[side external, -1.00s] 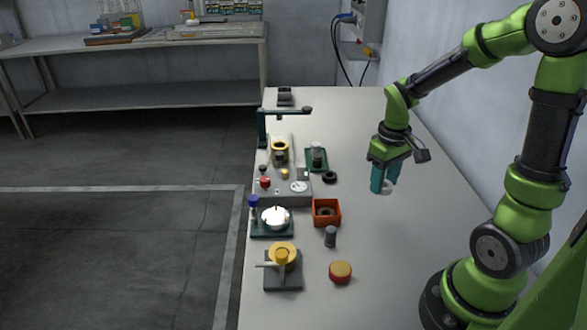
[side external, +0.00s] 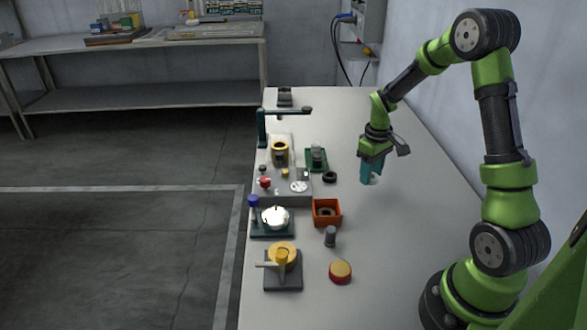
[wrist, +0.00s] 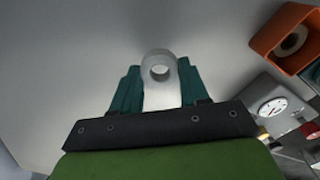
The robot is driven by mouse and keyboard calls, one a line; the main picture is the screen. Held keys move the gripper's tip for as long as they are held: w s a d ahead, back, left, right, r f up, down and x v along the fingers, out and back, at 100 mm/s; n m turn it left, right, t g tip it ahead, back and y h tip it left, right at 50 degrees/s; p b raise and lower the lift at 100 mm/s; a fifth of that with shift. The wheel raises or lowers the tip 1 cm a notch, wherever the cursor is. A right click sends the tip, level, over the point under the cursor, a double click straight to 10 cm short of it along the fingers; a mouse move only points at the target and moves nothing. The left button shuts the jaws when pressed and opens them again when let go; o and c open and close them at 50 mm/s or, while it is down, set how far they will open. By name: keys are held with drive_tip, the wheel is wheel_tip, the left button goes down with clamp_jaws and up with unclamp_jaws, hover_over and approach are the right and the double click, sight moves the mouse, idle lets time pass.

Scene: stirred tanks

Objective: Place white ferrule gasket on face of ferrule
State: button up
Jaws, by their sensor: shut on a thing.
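The white ferrule gasket (wrist: 158,66) is a pale ring held between the teal fingertips of my gripper (wrist: 158,80) in the wrist view. In the side view my gripper (side external: 371,172) holds it above the bare table, right of the workstation, and only a small white bit of it (side external: 376,180) shows. A grey metal cylinder (side external: 318,156) stands upright on a green base, left of my gripper. I cannot tell for certain which part is the ferrule, and its face is too small to make out.
An orange box (side external: 327,213) with a ring-shaped part inside stands below left of my gripper. A black ring (side external: 330,177) lies nearby. A grey console with a gauge (side external: 299,187), a grey cylinder (side external: 330,237) and a red-yellow round piece (side external: 340,272) stand leftward. The table's right side is clear.

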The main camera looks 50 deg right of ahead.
drive_tip(key=shift+w+d, duration=0.15)
drive_tip(key=shift+w, duration=0.15)
drive_tip(key=shift+w+d+f, duration=0.1)
drive_tip(key=shift+w+f, duration=0.05)
drive_tip(key=shift+f, duration=0.8)
drive_tip(key=shift+w+d+f, duration=0.1)
drive_tip(key=shift+w+f, duration=0.05)
drive_tip(key=shift+f, duration=0.75)
drive_tip(key=o, duration=1)
drive_tip(key=shift+f, duration=0.1)
